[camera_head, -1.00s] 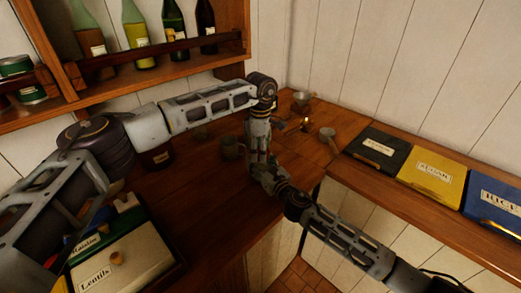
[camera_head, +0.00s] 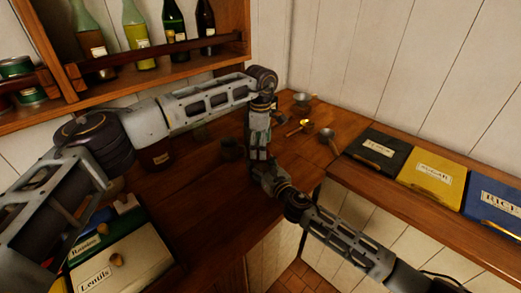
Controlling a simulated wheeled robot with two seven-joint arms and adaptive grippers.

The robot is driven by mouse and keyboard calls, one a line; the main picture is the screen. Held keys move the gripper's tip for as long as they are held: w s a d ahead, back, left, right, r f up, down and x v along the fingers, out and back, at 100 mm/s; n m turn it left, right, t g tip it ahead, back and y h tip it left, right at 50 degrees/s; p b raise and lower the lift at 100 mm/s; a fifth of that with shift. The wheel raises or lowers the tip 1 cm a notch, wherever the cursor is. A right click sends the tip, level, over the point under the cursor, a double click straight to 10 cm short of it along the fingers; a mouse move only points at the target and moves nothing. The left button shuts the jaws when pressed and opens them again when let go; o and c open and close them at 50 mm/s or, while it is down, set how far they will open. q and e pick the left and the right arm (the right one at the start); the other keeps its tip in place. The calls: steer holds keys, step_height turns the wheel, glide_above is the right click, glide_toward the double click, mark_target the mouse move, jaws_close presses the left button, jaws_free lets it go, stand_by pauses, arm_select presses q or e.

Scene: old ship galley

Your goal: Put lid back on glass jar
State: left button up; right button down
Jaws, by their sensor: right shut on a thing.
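My right gripper (camera_head: 254,164) shows at the end of the arm from the lower right, just below my left wrist. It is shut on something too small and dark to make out. My left arm comes in from the left and bends down at the centre; its gripper end (camera_head: 257,148) overlaps the right one, and its jaws cannot be read. A dark mug-like vessel (camera_head: 231,149) stands on the counter just left of the grippers. A dark labelled jar (camera_head: 157,157) stands further left, partly behind my left arm. I cannot clearly pick out the lid.
The wooden counter (camera_head: 205,195) is bare in front. Metal cups (camera_head: 302,99) and a ladle-like utensil (camera_head: 328,138) lie at the back right. Black, yellow (camera_head: 432,180) and blue boxes line the right ledge. Lentils and Raisins boxes (camera_head: 125,262) stand lower left; a bottle shelf hangs above.

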arm_select(q)
steer(key=shift+r, duration=1.1)
steer(key=shift+c, duration=0.4)
